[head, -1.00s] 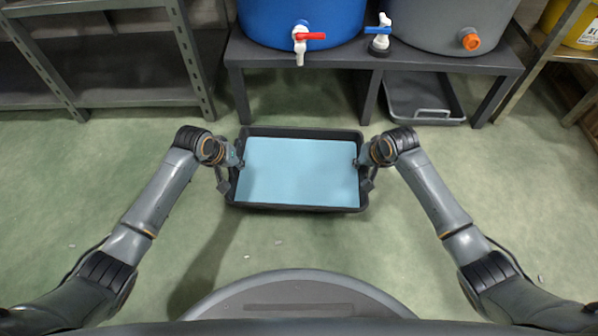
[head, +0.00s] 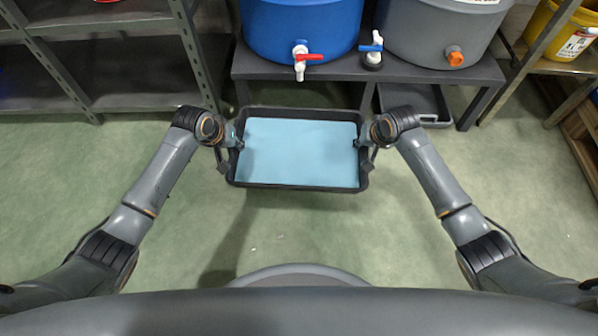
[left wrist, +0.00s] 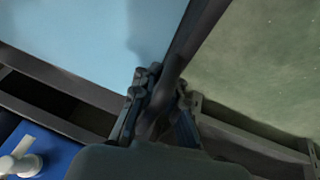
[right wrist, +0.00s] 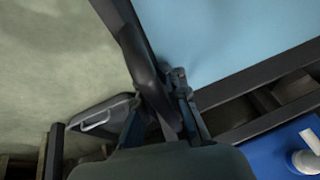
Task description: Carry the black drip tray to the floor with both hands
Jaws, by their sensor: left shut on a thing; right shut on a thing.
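The black drip tray (head: 300,188) is a wide rectangle with a flat light blue surface inside. It looks about level between my two arms, in front of the bench; its height over the floor is hard to tell. My left gripper (head: 237,142) is shut on the tray's left short rim. In the left wrist view its fingers (left wrist: 158,105) straddle the dark rim (left wrist: 193,40). My right gripper (head: 361,143) is shut on the right short rim. In the right wrist view its fingers (right wrist: 160,105) clasp that rim (right wrist: 128,35). The tray's underside is hidden.
A dark bench (head: 420,72) stands behind the tray, bearing a blue drum (head: 300,30) and a grey drum (head: 440,35) with taps. Another dark tray (head: 410,100) lies beneath it. Metal shelves (head: 110,70) stand left. The green floor (head: 310,235) nearer me is clear.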

